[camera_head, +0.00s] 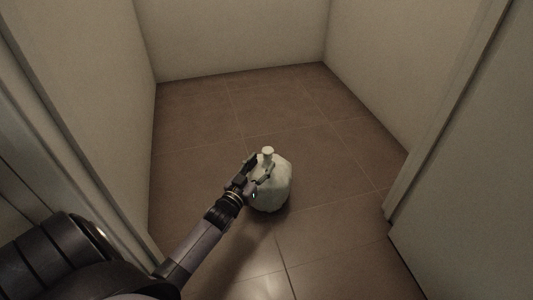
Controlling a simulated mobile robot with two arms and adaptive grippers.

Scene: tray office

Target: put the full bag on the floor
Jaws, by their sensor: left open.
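A full, pale white bag (273,190) with a gathered neck and a knob-like top stands upright at the middle of the view. It appears to rest on the brown tiled floor (330,225), with a dark shadow around its base. My left gripper (262,172) is at the bag's upper left side, close to its neck. Its fingers are open. They hide part of the bag's left side, and I cannot tell whether they touch it. My right gripper is not in view.
The floor lies in a small recess with plain walls at the left (110,100), back (230,35) and right (390,75). A door frame edge (440,110) stands at the right. Bare floor lies behind the bag and to its right.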

